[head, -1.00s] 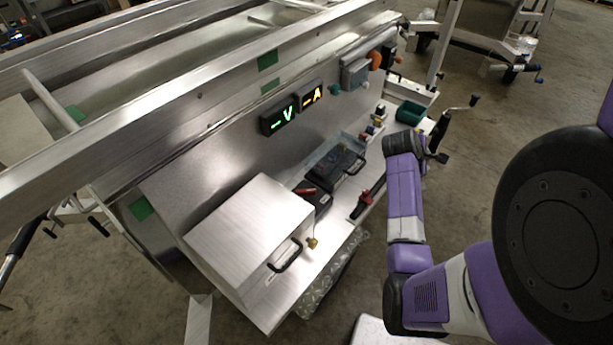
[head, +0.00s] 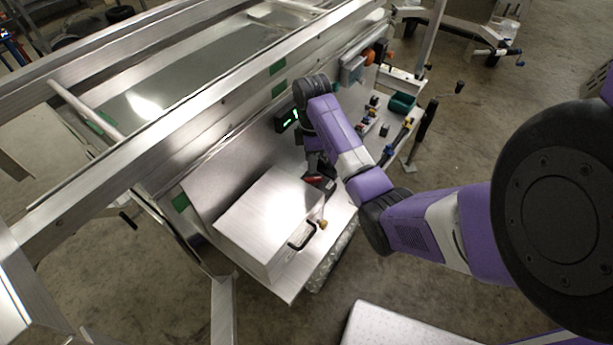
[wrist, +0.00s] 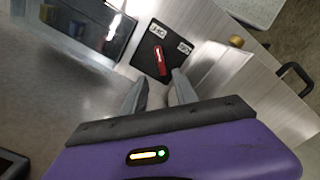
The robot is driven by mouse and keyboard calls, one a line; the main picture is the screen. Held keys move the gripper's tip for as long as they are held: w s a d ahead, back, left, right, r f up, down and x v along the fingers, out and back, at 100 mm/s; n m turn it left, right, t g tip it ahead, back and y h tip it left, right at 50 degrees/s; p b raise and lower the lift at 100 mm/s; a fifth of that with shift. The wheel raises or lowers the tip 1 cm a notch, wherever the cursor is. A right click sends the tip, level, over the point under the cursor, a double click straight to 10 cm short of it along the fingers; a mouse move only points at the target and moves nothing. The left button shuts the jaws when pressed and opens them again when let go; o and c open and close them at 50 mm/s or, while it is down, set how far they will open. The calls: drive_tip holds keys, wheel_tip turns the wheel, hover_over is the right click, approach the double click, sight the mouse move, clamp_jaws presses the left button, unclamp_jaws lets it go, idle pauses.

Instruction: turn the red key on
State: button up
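The red key (wrist: 161,61) sits on a black switch plate (wrist: 146,66) in the wrist view. Two small white labels lie beside it; I cannot read them surely. The red key also shows in the head view (head: 312,179), just left of my arm. My gripper (wrist: 160,92) has two grey fingers apart, with nothing between them. In the wrist view the key lies just beyond the fingertips, apart from them. In the head view my gripper (head: 318,163) points down above the switch area, partly hidden by my own wrist.
A metal box (head: 268,218) with a black handle (head: 303,236) and a brass knob (head: 323,224) stands close beside the switch. A green-lit display (head: 287,121) is on the panel behind. A green bin (head: 402,103) and several small parts lie further along the shelf.

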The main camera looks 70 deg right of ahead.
sight(310, 179)
drive_tip(key=shift+a+f, duration=0.2)
drive_tip(key=shift+f, duration=3.65)
clamp_jaws()
